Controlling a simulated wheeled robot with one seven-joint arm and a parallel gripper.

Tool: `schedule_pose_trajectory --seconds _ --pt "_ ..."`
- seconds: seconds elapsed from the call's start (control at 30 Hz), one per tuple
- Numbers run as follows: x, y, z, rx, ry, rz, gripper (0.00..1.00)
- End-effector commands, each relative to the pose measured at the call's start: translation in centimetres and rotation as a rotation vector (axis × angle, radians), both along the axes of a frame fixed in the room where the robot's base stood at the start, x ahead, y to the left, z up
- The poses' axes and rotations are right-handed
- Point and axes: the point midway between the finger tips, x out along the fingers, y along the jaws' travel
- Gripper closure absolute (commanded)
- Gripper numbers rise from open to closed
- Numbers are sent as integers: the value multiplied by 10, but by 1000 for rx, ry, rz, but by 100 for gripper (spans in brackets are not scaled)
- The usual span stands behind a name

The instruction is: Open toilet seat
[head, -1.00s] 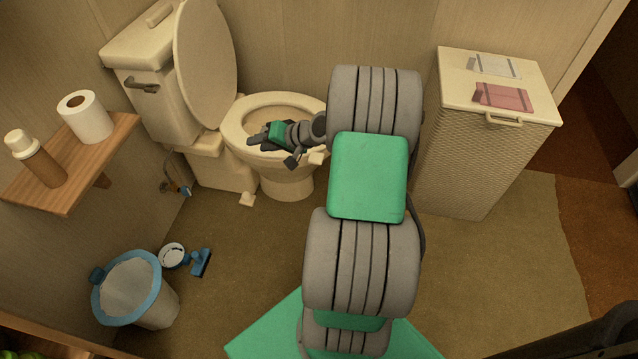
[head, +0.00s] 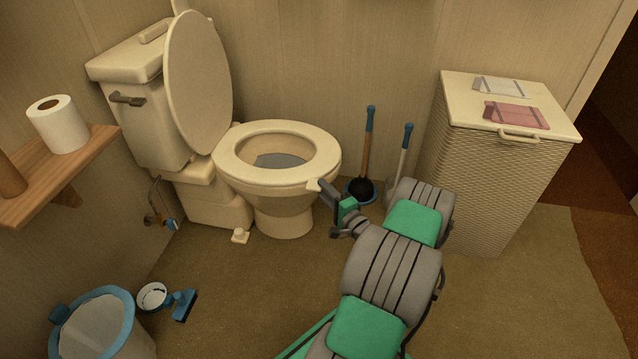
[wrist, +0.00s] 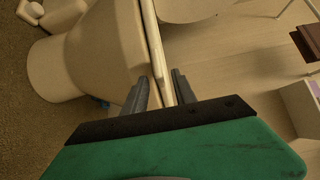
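The cream toilet (head: 283,208) stands against the back wall. Its oval lid (head: 198,85) is upright against the tank. The seat ring (head: 325,155) lies flat on the bowl, with a small pale tab (head: 316,185) at its front right edge. My gripper (head: 325,190) is low at this front edge, beside the tab. In the wrist view its two dark fingers (wrist: 160,88) are apart, and the pale seat edge (wrist: 152,45) runs up between them in the picture. I cannot tell whether the fingers touch it.
A plunger (head: 366,155) and a brush (head: 402,160) stand behind my arm. A wicker hamper (head: 475,185) is at the right. A wooden shelf (head: 85,165) with a paper roll (head: 58,125) and a blue-rimmed bin (head: 125,310) are at the left. The floor in front is partly clear.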

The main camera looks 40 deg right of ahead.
Motion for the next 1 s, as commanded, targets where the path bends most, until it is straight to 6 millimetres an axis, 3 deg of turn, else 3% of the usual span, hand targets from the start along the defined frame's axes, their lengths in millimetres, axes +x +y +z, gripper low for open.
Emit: schedule_pose_trajectory --seconds 0.27,0.57,0.9,1.0 --pt "31 -2 -2 -1 1 3 67" --pt "34 -3 -1 0 1 1 68" --pt "34 -3 -1 -1 1 1 96" --pt "34 -3 -1 -1 1 1 100"
